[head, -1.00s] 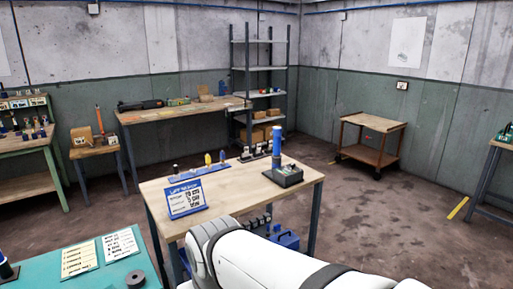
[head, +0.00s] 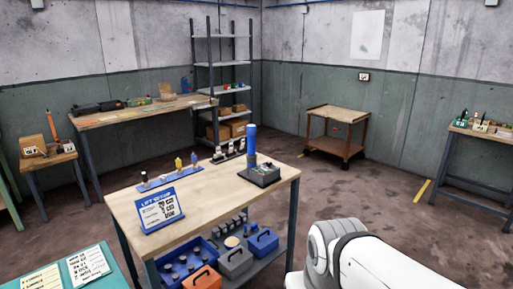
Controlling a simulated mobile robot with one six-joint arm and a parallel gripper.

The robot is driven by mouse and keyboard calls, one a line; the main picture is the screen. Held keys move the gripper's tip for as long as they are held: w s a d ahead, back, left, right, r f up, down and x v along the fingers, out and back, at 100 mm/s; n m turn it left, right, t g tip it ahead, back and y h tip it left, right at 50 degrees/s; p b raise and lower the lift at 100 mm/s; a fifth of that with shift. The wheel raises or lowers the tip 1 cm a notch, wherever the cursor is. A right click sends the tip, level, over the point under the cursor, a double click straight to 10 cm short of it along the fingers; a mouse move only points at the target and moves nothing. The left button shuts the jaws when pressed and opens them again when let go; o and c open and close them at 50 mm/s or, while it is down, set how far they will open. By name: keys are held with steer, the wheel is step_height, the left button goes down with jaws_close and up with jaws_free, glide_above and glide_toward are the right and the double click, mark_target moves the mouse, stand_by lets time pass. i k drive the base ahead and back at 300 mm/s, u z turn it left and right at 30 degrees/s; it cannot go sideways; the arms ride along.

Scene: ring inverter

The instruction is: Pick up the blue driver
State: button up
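No object is clearly marked as the blue driver. On the wooden table in front of me, a blue strip rack (head: 168,180) holds several small upright pieces. One is a yellow piece (head: 179,164) and one is a blue piece (head: 194,160) at the rack's right end. A larger upright blue cylinder (head: 251,142) stands on a dark base (head: 259,175) at the table's right side. My gripper is out of view; only a white part of my arm shows at the lower right.
The wooden table (head: 205,203) also bears a blue-framed sign (head: 161,210) and a row of dark items (head: 229,151). Its lower shelf holds a blue bin (head: 182,266) and toolboxes (head: 262,243). A two-tier cart (head: 337,112) stands behind. Open floor (head: 375,185) lies to the right.

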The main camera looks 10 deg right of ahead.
mark_target(251, 129)
steer(key=z, duration=0.35)
steer(key=i, duration=1.3)
steer(key=u, duration=0.7)
steer(key=i, duration=0.85)
steer(key=u, duration=0.15)
